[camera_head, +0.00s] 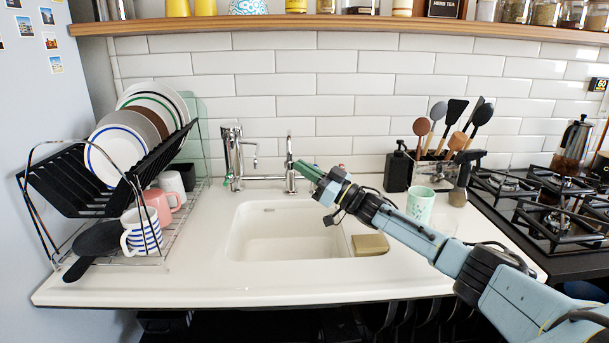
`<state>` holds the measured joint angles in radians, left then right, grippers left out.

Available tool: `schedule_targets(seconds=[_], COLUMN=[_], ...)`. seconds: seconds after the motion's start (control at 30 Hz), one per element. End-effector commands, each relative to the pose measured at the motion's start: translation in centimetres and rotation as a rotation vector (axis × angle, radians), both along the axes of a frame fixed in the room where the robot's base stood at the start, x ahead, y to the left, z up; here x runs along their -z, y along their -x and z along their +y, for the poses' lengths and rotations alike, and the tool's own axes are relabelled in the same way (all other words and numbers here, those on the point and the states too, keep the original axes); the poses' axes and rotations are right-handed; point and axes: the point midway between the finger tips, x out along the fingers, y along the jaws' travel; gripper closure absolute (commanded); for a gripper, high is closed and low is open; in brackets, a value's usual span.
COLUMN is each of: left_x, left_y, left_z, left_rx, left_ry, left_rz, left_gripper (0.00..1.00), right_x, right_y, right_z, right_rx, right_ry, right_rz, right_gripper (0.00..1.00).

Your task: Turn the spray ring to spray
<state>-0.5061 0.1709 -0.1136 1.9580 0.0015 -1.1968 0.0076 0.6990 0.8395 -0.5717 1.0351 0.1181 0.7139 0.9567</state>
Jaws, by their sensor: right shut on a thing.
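A slim chrome tap (290,180) stands behind the white sink (240,246), near the middle of its back edge. My right gripper (299,167), with green fingers, reaches in from the right and meets the tap at its spout. It is shut at the spout end, where the spray ring sits. The fingers hide the ring, so I cannot tell which way it is turned. My left gripper is not in view.
A taller chrome fixture (237,160) stands left of the tap. A dish rack (75,190) with plates and mugs fills the left counter. A sponge (370,244), black soap bottle (397,170), green patterned cup (420,204) and utensils surround my right arm. The hob (530,195) is far right.

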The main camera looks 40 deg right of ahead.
Motion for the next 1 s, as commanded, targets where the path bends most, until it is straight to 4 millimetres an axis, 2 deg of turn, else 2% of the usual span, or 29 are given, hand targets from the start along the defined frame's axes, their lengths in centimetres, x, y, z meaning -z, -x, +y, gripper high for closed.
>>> schedule_targets(seconds=[0.03,0.57,0.6,0.73,1.0], left_x=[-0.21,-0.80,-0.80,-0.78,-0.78], left_y=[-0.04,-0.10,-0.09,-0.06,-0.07], left_z=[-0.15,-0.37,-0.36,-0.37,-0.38], left_rx=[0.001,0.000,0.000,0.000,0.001], left_ry=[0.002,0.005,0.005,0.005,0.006], left_rz=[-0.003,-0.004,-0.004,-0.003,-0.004], left_gripper=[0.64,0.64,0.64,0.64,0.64], right_x=[-0.54,-0.71,-0.71,-0.56,-0.24], right_y=[-0.14,-0.17,-0.17,-0.15,-0.06], right_z=[-0.52,-0.47,-0.47,-0.35,-0.17], right_rx=[0.006,-0.007,-0.006,-0.009,-0.013], right_ry=[-0.004,-0.007,-0.006,-0.004,-0.002], right_rz=[-0.006,-0.007,-0.007,-0.006,-0.002], right_gripper=[1.00,1.00,0.89,0.73,0.73])
